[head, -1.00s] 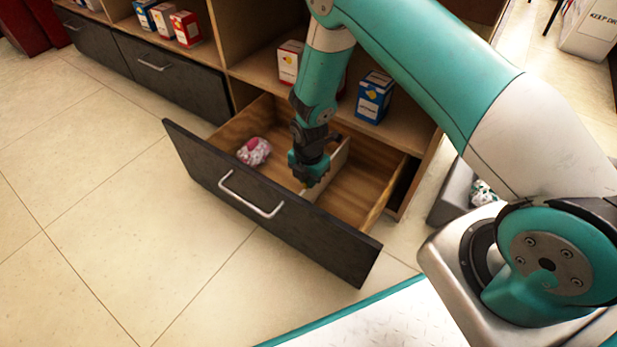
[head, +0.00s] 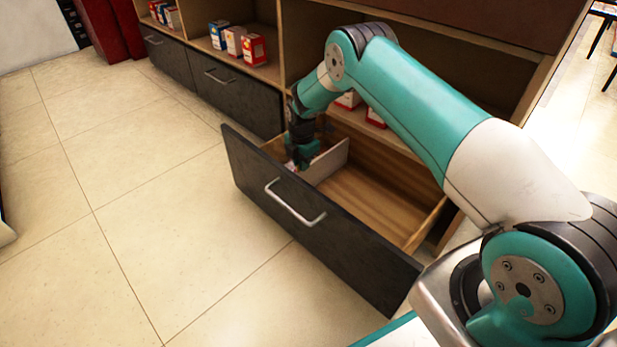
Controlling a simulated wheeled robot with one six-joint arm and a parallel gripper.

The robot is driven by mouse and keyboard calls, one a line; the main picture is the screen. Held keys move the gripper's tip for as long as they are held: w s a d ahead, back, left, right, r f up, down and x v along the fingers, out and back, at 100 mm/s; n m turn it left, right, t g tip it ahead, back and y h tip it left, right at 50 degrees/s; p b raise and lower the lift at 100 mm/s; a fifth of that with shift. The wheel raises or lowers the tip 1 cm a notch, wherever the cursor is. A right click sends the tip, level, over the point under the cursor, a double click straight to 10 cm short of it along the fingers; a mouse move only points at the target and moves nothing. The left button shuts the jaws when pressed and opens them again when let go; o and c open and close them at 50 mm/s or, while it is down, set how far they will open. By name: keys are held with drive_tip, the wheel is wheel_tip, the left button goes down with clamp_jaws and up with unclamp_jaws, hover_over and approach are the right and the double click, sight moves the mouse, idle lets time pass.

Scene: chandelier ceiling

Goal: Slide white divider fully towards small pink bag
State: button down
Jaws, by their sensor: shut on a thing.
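The open drawer (head: 310,230) has a dark front with a silver handle and a wooden inside. The white divider (head: 330,161) stands upright across it, toward the left end. My gripper (head: 306,168) is down in the drawer, shut on the divider near its front end. The small pink bag is nearly all hidden behind my gripper and the drawer front; only a pale bit (head: 290,164) shows just left of my gripper. I cannot tell whether the divider touches the bag.
The drawer floor right of the divider is bare. Small boxes (head: 375,118) sit on the shelf above, partly behind my arm. More boxes (head: 236,42) stand on the left shelf over closed drawers (head: 235,95). The tiled floor (head: 150,200) in front is clear.

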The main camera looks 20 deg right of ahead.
drive_tip(key=shift+w+a, duration=0.25)
drive_tip(key=shift+w, duration=0.45)
drive_tip(key=shift+r, duration=0.1)
drive_tip(key=c, duration=1.2)
unclamp_jaws()
drive_tip(key=shift+w+a, duration=0.1)
drive_tip(key=shift+a, duration=0.05)
drive_tip(key=shift+o, duration=0.2)
wheel_tip(320, 180, up, 17)
drive_tip(key=p, duration=0.8)
drive_tip(key=shift+r, duration=0.15)
